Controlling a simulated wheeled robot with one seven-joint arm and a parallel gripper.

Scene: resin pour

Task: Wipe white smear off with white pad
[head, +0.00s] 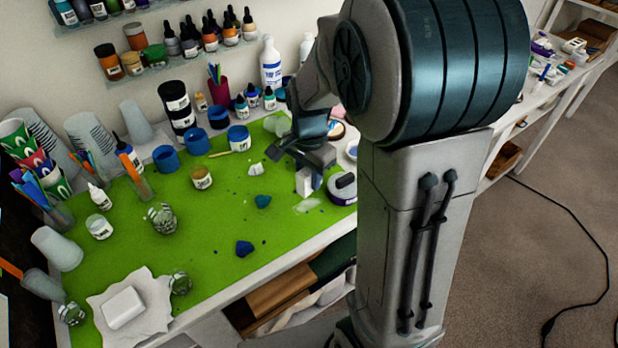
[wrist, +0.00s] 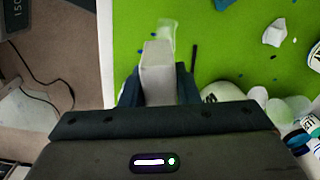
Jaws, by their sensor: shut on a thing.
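My gripper (head: 306,160) is over the right part of the green mat (head: 225,215), shut on a white pad (head: 304,182). In the wrist view, the white pad (wrist: 158,68) stands between the two dark fingers of my gripper (wrist: 158,88). The white smear (head: 307,205) is a pale, whitish patch on the mat, just in front of the pad in the head view. In the wrist view, the smear (wrist: 168,30) shows just beyond the pad's far end, and the pad may hide part of it. I cannot tell whether the pad touches the mat.
A dark-lidded round tub (head: 343,188) stands close right of the pad. A white lump (head: 256,169) and dark blue blobs (head: 245,248) lie left of it. Blue-lidded jars (head: 196,141) and bottles stand behind. A white block (head: 122,307) rests on paper at front left. The mat's middle is fairly clear.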

